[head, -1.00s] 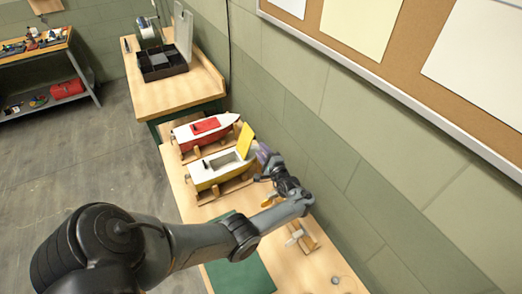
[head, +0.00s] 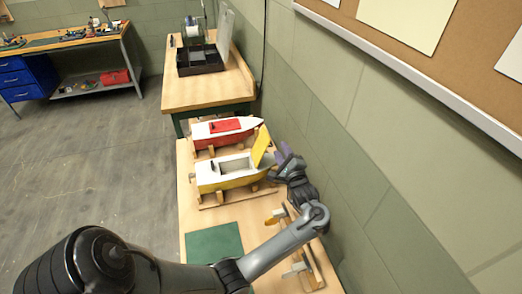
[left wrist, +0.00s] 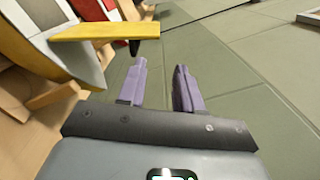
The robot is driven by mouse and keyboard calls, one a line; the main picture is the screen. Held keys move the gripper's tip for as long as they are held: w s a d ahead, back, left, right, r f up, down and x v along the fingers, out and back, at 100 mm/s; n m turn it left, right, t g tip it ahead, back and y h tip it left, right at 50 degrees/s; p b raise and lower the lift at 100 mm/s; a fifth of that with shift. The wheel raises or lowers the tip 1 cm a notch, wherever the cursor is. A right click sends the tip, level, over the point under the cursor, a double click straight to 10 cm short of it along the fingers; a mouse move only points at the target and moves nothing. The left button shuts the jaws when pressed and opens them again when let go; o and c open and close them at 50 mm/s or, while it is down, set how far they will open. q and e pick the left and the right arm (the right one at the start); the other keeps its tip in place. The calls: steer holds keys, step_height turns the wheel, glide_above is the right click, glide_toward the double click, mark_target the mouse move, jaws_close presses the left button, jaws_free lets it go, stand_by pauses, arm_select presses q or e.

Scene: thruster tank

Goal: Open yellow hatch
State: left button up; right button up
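The yellow hatch (head: 263,146) stands raised, tilted up from the deck of the yellow-and-white boat (head: 222,173), and the boat's opening shows uncovered. In the left wrist view the yellow hatch (left wrist: 105,31) appears edge-on at the upper left, above the yellow hull (left wrist: 60,58). My left gripper (head: 281,150) is just right of the hatch, beside the wall. In the left wrist view its two purple fingers (left wrist: 160,80) are apart with nothing between them, and a gap shows between them and the hatch. My right gripper is not in view.
A red-and-white boat (head: 222,130) sits behind the yellow one on the wooden table. A green mat (head: 214,243) lies in front. Tools (head: 295,265) lie at the table's right side. The green wall (head: 345,150) is close on the right.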

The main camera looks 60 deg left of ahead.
arm_select(q)
steer(key=b, duration=0.1)
glide_toward(271, 143)
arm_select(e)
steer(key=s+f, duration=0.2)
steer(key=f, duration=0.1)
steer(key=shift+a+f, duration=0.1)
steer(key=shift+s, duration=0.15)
arm_select(q)
steer(key=b+x, duration=0.2)
steer(key=x, duration=0.8)
steer(key=shift+w+a+f, duration=0.15)
steer(key=shift+a+f, duration=0.05)
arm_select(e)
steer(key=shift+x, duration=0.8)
arm_select(q)
jaws_close()
steer(key=shift+r, duration=0.15)
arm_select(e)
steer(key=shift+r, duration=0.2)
